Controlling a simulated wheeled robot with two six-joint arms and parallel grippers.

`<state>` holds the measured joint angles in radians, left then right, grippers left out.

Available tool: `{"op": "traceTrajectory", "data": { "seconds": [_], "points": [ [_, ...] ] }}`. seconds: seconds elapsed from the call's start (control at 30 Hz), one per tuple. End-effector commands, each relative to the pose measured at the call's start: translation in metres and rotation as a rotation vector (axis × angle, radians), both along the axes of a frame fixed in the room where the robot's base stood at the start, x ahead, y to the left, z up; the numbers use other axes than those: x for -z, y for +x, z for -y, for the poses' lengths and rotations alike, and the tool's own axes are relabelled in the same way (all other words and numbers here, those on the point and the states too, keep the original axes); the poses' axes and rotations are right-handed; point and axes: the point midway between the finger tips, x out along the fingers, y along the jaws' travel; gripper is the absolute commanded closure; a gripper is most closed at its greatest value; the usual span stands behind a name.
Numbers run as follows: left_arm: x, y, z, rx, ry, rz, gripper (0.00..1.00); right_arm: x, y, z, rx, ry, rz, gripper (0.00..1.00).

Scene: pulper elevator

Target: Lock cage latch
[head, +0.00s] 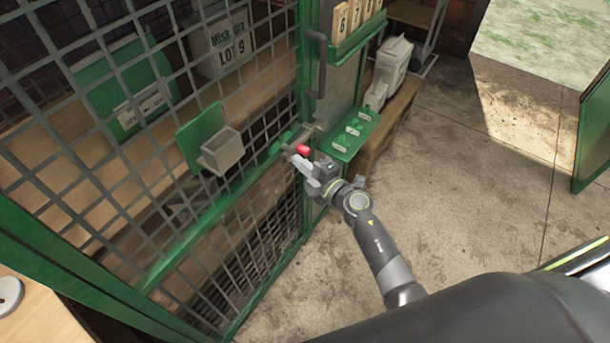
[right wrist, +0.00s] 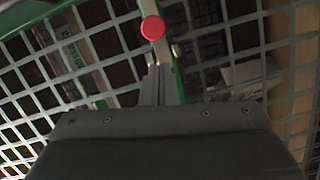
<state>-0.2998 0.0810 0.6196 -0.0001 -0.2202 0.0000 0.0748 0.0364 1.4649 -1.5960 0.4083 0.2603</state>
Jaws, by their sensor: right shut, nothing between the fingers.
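The cage latch has a red round knob (head: 303,149) at the edge of the green-framed mesh cage door (head: 226,211). A short grey metal piece shows beside the knob. My right gripper (head: 297,160) is shut and empty, with its fingertips close to the knob. In the right wrist view the red knob (right wrist: 152,28) lies just beyond the shut fingers (right wrist: 153,72). I cannot tell whether they touch it. How far the latch bolt is slid is too small to tell. My left gripper is not in view.
A dark vertical handle (head: 317,65) stands on the frame above the latch. A green tray with labelled items (head: 352,133) rests on a wooden bench right of the door. Behind the mesh are a white box (head: 218,45) and a grey bin (head: 222,151). Concrete floor (head: 480,150) at right is clear.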

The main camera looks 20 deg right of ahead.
Motion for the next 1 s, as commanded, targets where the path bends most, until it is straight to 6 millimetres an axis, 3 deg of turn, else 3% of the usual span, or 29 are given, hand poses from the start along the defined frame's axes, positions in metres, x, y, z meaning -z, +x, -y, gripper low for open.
{"op": "traceTrajectory", "data": {
  "seconds": [0.2,0.57,1.0],
  "points": [
    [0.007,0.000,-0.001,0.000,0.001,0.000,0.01,0.004,0.010,0.013,-0.001,0.001,0.001,1.00],
    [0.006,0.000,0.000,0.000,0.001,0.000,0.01,0.003,0.011,0.014,-0.001,0.002,0.000,1.00],
    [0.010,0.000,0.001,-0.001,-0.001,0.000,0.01,0.004,0.043,0.056,0.000,0.000,0.001,1.00]
  ]
}}
